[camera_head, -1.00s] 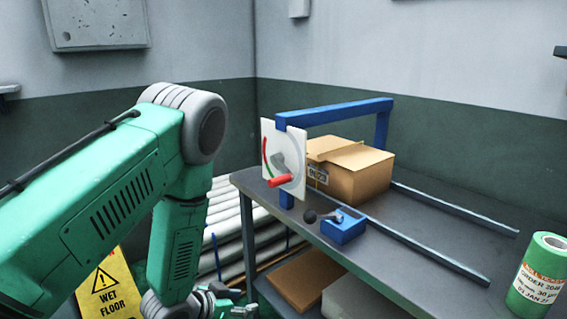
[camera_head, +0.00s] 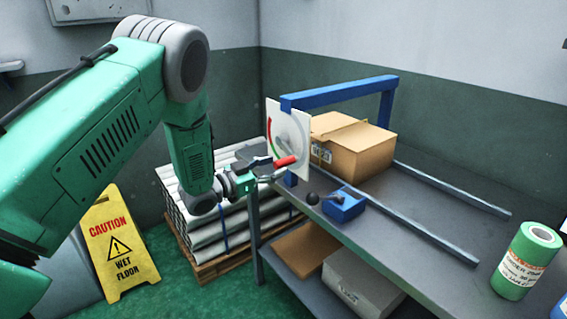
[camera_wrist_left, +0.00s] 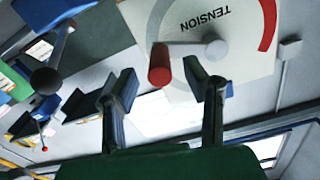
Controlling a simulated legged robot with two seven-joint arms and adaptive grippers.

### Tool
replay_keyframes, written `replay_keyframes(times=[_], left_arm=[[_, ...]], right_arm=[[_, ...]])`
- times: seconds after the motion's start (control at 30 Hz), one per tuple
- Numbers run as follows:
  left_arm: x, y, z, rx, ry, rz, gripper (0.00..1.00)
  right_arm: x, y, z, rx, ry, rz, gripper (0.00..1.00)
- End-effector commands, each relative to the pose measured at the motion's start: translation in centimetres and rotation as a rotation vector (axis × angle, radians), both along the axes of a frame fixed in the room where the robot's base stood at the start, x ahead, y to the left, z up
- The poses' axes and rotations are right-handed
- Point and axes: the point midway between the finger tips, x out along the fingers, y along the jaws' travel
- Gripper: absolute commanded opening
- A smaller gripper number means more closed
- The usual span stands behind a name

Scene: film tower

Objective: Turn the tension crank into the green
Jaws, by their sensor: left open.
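The white tension dial plate (camera_head: 289,140) stands on the blue frame at the left end of the bench. Its face carries a red and a green arc; the wrist view shows the word TENSION and the red arc (camera_wrist_left: 268,22). The crank has a grey arm (camera_wrist_left: 188,48) from a round hub and a red handle (camera_head: 286,161), which also shows in the wrist view (camera_wrist_left: 159,66). My left gripper (camera_head: 262,172) is open just left of the red handle. In the wrist view its fingers (camera_wrist_left: 164,84) stand either side of the handle's end, with no clear contact. My right gripper is out of view.
A blue block with a black-knobbed lever (camera_head: 344,207) sits on the bench near the dial. A cardboard box (camera_head: 352,150), two rails (camera_head: 425,235) and a green roll (camera_head: 527,262) are also there. White rolls (camera_head: 205,230) and a wet floor sign (camera_head: 119,245) stand left.

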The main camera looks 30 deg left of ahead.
Motion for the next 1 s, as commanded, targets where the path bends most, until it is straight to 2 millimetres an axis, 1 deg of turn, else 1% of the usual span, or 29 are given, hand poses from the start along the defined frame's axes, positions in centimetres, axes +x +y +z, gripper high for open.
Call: replay_keyframes(times=[0.03,0.1,0.23,0.37,0.6,0.67,0.7,0.73,1.0], left_arm=[[0.8,-0.4,0.1,0.001,-0.002,-0.001,0.41],[1.7,-0.7,0.0,0.001,-0.002,0.000,0.41],[2.8,-1.2,0.0,0.000,0.000,-0.001,0.41],[3.2,-1.3,0.0,0.000,0.000,0.001,0.41],[3.2,-1.4,0.0,-0.001,0.000,0.001,0.41],[3.2,-1.4,0.0,-0.001,0.000,0.001,0.20],[3.2,-1.4,0.0,-0.001,0.001,0.001,0.06],[3.2,-1.4,0.0,-0.001,0.001,0.001,0.00],[3.2,-1.3,-0.1,0.008,-0.003,0.002,0.00]], right_arm=[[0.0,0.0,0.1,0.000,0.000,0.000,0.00],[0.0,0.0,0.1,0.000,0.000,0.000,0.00],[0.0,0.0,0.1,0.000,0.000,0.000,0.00],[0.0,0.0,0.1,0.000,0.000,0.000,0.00],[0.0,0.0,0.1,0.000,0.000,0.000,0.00],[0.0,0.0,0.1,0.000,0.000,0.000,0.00],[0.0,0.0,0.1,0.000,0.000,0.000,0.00],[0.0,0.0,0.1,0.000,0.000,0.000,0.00],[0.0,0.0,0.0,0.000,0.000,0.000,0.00]])
